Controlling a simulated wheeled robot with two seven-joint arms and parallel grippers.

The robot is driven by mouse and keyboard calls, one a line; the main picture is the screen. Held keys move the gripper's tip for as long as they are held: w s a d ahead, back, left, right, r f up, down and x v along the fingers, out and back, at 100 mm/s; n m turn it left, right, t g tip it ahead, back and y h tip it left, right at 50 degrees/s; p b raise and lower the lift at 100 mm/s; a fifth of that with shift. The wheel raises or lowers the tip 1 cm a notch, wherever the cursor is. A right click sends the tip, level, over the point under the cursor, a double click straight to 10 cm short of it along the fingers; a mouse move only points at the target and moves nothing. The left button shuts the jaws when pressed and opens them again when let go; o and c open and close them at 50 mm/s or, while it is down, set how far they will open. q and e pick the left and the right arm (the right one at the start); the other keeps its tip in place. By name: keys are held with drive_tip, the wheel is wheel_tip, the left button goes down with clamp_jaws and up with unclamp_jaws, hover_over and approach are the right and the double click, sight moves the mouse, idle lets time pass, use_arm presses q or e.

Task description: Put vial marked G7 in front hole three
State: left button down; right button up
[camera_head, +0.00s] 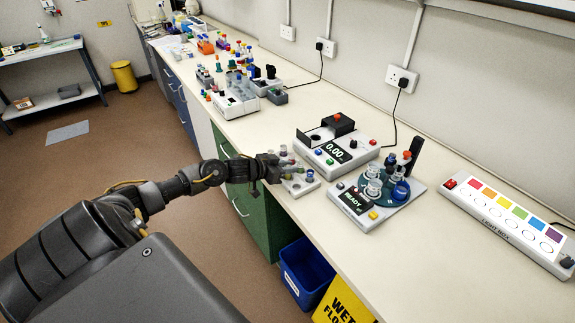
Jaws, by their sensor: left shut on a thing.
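My left gripper (277,161) reaches in from the left over the bench's front edge. It is shut on a small vial (283,150) with a pale top, just above or at a light grey rack (300,189). The gripper hides part of the rack, so I cannot tell whether the vial is clear of a hole. Several small vials stand in the rack, one with a bluish-grey look (310,175) at its right end. No marking such as G7 can be read at this size. My right gripper is not in view.
A balance reading 0.00 (338,150) stands behind the rack. A device showing READY (356,202) with a round carousel is to its right, and a light box (507,220) farther right. Racks of coloured caps (236,100) stand farther back. A blue bin (305,270) stands below the bench edge.

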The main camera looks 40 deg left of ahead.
use_arm(q)
drive_tip(key=shift+f, duration=0.1)
drive_tip(key=shift+f, duration=0.15)
drive_tip(key=c, duration=1.3)
unclamp_jaws()
drive_tip(key=shift+o, duration=0.2)
drive_tip(key=shift+r, duration=0.2)
drive_tip(key=b+v, duration=0.1)
drive_tip(key=v, duration=1.1)
drive_tip(key=shift+s, duration=0.1)
